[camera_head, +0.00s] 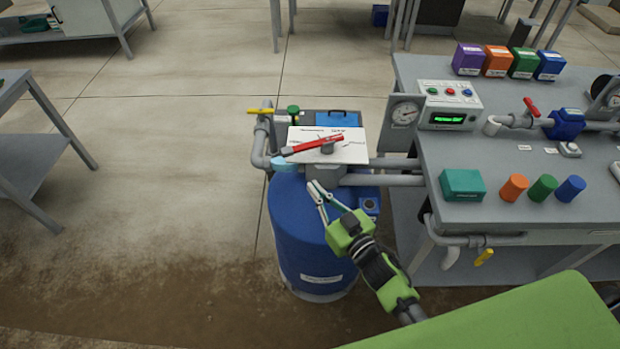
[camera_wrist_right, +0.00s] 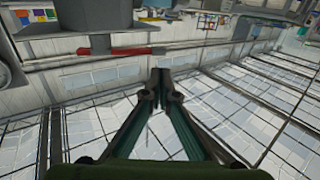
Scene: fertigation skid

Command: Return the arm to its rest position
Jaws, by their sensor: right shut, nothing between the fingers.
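My right gripper (camera_head: 313,185) is in the head view, reaching in from the lower right over the blue barrel (camera_head: 300,235). Its fingers meet at the tips with nothing between them. The tips are just below a white plate (camera_head: 355,150) that carries a red lever (camera_head: 322,145). I cannot tell whether the tips touch anything. In the right wrist view, the closed fingertips (camera_wrist_right: 162,82) point upward in the picture, with the red lever (camera_wrist_right: 110,53) beyond them to the upper left, apart from them. My left gripper is not in view.
A grey workbench (camera_head: 480,225) with a control box (camera_head: 450,105), colored boxes and caps stands to the right. Grey pipes (camera_head: 390,180) run between it and the barrel. A yellow-handled valve (camera_head: 260,111) is left of the plate. Open floor (camera_head: 170,190) lies farther left.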

